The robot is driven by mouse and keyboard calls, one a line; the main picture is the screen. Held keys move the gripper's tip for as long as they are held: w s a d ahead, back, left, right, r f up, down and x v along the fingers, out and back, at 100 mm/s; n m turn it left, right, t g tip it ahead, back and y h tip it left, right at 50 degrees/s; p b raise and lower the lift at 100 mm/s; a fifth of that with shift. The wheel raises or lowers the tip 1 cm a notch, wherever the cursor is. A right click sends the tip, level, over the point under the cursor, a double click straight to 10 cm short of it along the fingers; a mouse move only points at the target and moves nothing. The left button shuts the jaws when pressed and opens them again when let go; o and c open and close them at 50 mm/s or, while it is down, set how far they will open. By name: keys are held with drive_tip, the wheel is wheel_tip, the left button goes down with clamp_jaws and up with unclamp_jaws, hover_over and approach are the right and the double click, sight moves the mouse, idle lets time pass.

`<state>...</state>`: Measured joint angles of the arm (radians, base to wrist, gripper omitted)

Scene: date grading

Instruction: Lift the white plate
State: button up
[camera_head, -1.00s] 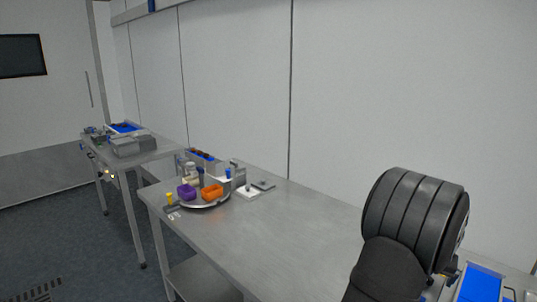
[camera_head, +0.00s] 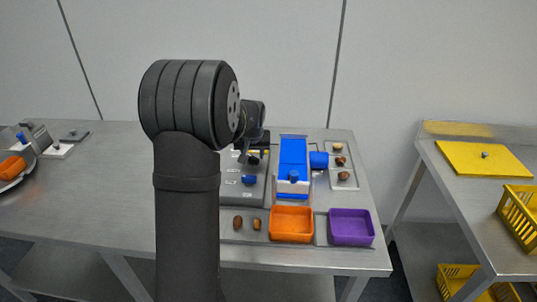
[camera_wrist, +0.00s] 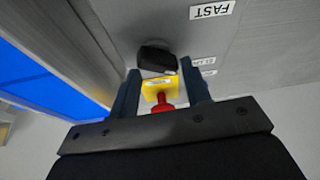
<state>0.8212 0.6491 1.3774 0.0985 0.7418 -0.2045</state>
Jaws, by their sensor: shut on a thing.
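A yellow block with a red button (camera_wrist: 160,88) shows between the fingers. My arm hides part of the panel in the head view.
A blue-and-white device (camera_head: 293,165) stands right of the panel. An orange bin (camera_head: 291,224) and a purple bin (camera_head: 351,227) sit at the front edge. Dates lie beside them and on a tray (camera_head: 342,173). A second table at right holds a yellow board (camera_head: 484,159).

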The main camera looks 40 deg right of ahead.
drive_tip(key=s+d+r+m+g+y, duration=0.1)
drive_tip(key=s+r, duration=0.4)
drive_tip(key=r, duration=0.2)
drive_tip(key=s+r+m+g, duration=0.1)
drive_tip(key=s+r, duration=0.4)
drive_tip(key=r, duration=0.3)
drive_tip(key=m+g+y, duration=0.2)
approach(294, 172)
drive_tip(key=f, duration=0.9)
drive_tip(key=shift+s+a, duration=0.15)
drive_tip(key=shift+s, duration=0.1)
